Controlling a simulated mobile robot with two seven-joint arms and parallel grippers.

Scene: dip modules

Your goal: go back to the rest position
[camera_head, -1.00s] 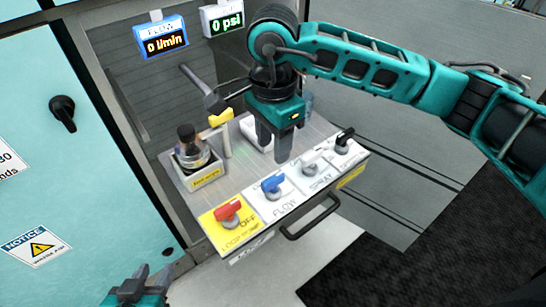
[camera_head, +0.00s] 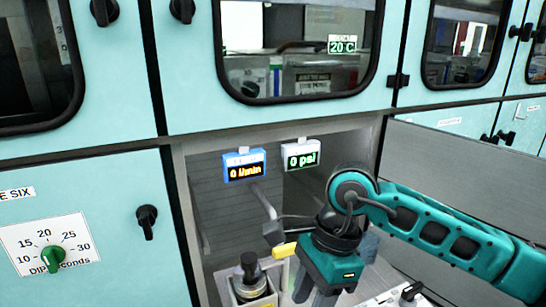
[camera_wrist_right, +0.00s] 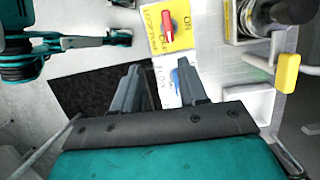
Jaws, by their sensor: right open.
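My right gripper (camera_head: 315,292) is in the lower middle of the head view, pointing down in front of the open bay, its fingers apart. In the right wrist view its two fingers (camera_wrist_right: 156,90) are spread with nothing held between them.
A dark-capped bottle (camera_head: 249,275) stands in its holder beside my right gripper, near a yellow-tipped part (camera_head: 285,250). Two displays (camera_head: 244,166) (camera_head: 300,154) hang in the bay, reading 0 l/min and 0 psi. A cabinet with a green dial (camera_head: 52,257) stands left.

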